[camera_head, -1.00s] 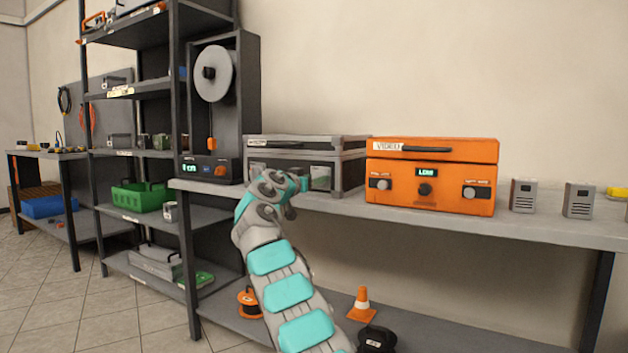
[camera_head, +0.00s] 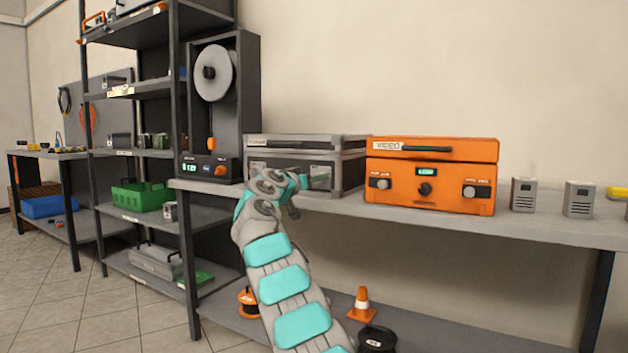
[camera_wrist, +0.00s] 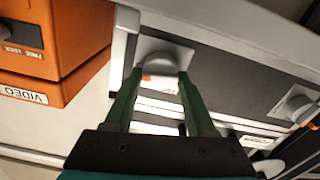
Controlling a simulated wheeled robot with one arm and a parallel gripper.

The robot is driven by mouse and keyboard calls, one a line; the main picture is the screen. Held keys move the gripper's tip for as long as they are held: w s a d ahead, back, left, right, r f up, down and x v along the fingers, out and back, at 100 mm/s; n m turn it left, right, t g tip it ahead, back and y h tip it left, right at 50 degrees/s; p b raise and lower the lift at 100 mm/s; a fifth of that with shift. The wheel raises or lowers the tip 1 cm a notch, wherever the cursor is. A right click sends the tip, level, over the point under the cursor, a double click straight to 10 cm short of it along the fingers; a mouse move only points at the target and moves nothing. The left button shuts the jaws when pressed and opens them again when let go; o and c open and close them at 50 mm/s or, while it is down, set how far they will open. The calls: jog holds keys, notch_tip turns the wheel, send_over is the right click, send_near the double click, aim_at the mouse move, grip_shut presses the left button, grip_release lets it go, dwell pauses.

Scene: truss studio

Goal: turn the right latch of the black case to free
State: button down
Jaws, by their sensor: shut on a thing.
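The black case (camera_head: 350,172), with a dark front and grey edges, stands shut on the shelf; my arm covers part of its front. In the wrist view its front face (camera_wrist: 222,78) runs across the picture at a slant. The right latch (camera_wrist: 165,52), a grey round knob on a light plate, sits nearest the orange case. My gripper (camera_wrist: 158,76) is shut on it, one green finger on either side. The latch's exact angle is hard to tell. The left latch (camera_wrist: 294,103) is farther along the face, clear of my gripper.
The orange VIDEO case (camera_head: 430,175) stands close to the right of the black case. A printer-like machine with a spool (camera_head: 212,75) stands to its left. Two small grey boxes (camera_head: 524,194) (camera_head: 578,199) are farther right on the shelf (camera_head: 470,221).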

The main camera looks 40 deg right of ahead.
jog(key=shift+w+f+n+p, duration=0.1)
jog(key=shift+n+p, duration=1.8)
jog(key=shift+n, duration=2)
jog(key=shift+w+f+n+p, duration=0.1)
jog(key=shift+n+p, duration=1.8)
jog(key=shift+n, duration=2)
jog(key=shift+c, duration=1.2)
grip_release()
jog(key=shift+a, duration=0.1)
jog(key=b+v, duration=0.1)
jog(key=v, duration=0.6)
jog(key=shift+a, duration=0.35)
